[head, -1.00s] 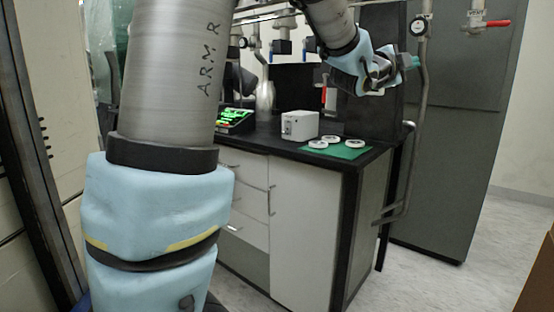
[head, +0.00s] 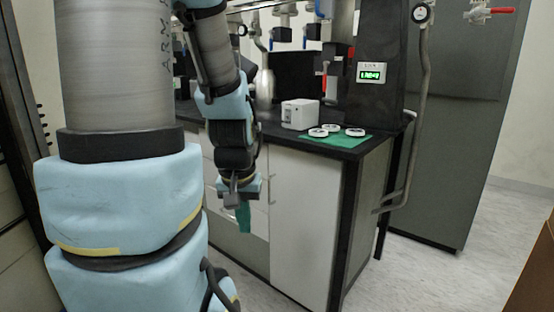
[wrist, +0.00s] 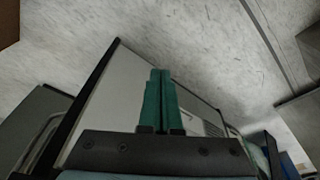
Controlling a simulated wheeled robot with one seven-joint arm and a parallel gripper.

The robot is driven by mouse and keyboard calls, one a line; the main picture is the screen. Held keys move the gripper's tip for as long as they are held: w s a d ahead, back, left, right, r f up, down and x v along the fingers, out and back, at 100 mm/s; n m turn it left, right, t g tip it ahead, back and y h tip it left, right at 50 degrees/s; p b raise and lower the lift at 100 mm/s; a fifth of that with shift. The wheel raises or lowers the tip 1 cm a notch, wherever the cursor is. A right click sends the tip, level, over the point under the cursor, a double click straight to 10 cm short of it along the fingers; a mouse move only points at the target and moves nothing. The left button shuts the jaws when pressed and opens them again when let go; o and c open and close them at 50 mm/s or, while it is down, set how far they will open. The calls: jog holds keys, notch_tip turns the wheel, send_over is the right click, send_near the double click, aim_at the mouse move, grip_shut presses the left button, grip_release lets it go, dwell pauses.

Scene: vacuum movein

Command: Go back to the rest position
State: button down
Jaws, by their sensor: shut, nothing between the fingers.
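My gripper (head: 243,218) hangs downward in the head view, in front of the bench's drawer fronts. Its green fingers are together with nothing between them. In the wrist view the green fingers (wrist: 158,100) lie side by side, with the floor and a white cabinet panel beyond them. My arm is folded down close to my body at the left of the head view.
A black-topped bench (head: 340,153) carries a white box (head: 299,114) and a green mat (head: 345,142) with white round pieces on it. A grey cabinet (head: 455,130) stands at the right. The floor (head: 420,285) at the lower right is clear.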

notch_tip(320, 180, down, 11)
jog(key=s+b, duration=0.1)
jog(key=b, duration=0.8)
jog(key=w+p+v, duration=0.3)
jog(key=p+v, duration=1)
jog(key=p, duration=0.1)
jog(key=w+r+p+v, duration=0.1)
jog(key=w+p+v, duration=0.1)
jog(key=p+v, duration=1.1)
jog(key=shift+d+r+g+p, duration=0.4)
jog(key=shift+r, duration=0.45)
